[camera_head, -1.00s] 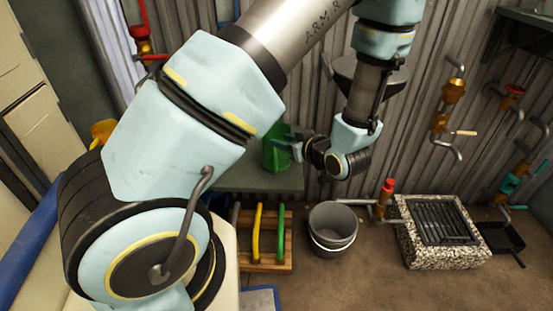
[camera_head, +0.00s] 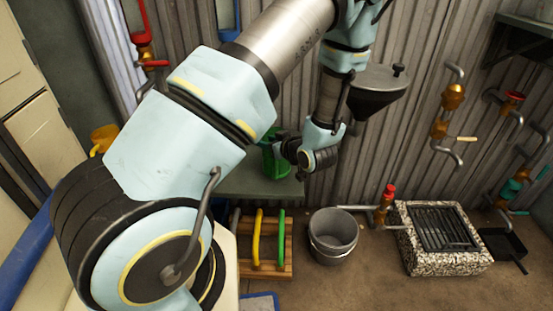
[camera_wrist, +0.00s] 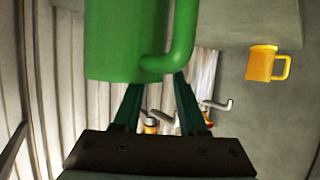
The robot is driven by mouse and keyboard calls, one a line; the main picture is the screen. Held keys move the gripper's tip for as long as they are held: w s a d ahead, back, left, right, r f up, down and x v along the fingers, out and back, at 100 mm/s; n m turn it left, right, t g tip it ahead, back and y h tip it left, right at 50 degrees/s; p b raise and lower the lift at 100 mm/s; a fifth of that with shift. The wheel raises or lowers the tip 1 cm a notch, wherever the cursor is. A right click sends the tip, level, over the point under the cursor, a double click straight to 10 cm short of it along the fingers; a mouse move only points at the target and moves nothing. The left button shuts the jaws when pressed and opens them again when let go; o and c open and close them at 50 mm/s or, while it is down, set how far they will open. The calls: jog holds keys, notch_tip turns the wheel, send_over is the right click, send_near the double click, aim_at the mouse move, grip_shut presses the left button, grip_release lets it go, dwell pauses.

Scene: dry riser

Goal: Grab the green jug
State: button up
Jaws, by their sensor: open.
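The green jug (camera_head: 268,160) stands on a grey-green shelf (camera_head: 262,184) against the corrugated wall, partly hidden behind my arm. My gripper (camera_head: 288,148) is beside the jug on its right side; its fingers are hard to make out in the head view. In the wrist view the green jug (camera_wrist: 125,40) fills the upper left, its handle (camera_wrist: 178,50) on the right. My open gripper (camera_wrist: 157,84) shows two dark green fingers reaching toward the jug's lower edge, their tips overlapping the jug and handle in the picture. I cannot tell whether they touch it.
A yellow mug (camera_head: 103,135) is at the left; it also shows in the wrist view (camera_wrist: 262,63). A dark funnel (camera_head: 378,88) hangs on the wall behind my wrist. Below are a grey bucket (camera_head: 333,238), a wooden rack (camera_head: 265,262) with coloured handles, and a stone-framed grate (camera_head: 445,235).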

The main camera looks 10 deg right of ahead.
grip_shut()
dwell(1.3)
